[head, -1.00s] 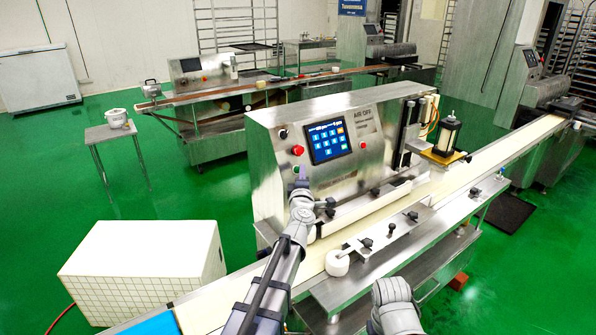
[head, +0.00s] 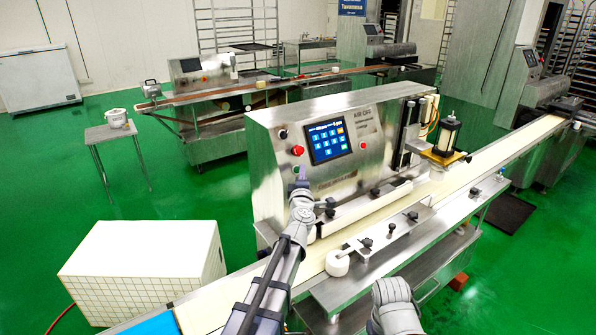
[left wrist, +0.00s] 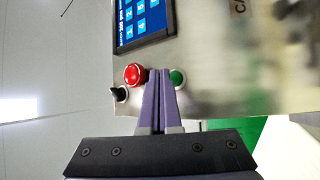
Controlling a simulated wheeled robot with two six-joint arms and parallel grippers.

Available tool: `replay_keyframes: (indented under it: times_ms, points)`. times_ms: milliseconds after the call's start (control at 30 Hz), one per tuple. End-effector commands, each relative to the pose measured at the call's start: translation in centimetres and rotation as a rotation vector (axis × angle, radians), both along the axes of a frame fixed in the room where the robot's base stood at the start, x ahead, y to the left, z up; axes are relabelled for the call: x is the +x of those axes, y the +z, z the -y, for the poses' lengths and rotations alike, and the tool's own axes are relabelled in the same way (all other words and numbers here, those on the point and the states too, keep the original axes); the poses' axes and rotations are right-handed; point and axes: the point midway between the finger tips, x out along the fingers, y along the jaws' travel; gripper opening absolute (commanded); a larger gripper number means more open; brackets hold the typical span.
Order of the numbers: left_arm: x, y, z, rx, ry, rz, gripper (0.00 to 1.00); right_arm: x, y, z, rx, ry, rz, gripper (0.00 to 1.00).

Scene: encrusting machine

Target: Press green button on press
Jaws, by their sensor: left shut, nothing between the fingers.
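The press (head: 370,125) is a steel cabinet with a lit touchscreen on its front. Its green button (left wrist: 178,77) is round and sits below the screen, with the red button (left wrist: 133,74) to its left in the left wrist view. My left gripper (left wrist: 160,72) has its purple fingers shut and empty. Their tips appear between the two buttons, partly over the green one's left edge; whether they touch the panel is unclear. In the head view the left gripper (head: 302,174) is at the panel just below the red button (head: 298,151).
A pale conveyor belt (head: 487,162) runs along the front of the press, with a white roller (head: 337,263) on its near side. A black knob (left wrist: 119,94) is left of the red button. A white tiled box (head: 145,265) stands at the left.

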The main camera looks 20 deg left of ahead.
Motion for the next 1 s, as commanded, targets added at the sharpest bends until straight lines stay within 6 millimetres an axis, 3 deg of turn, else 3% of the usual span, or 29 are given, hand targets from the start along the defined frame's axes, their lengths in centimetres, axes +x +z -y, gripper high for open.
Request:
replay_keyframes:
  times_ms: [1000]
  points:
    - [0.47, -0.36, -0.60, 0.000, 0.000, 0.000, 0.00, 0.00, -0.36, 0.00, 0.000, 0.000, 0.000, 0.50]
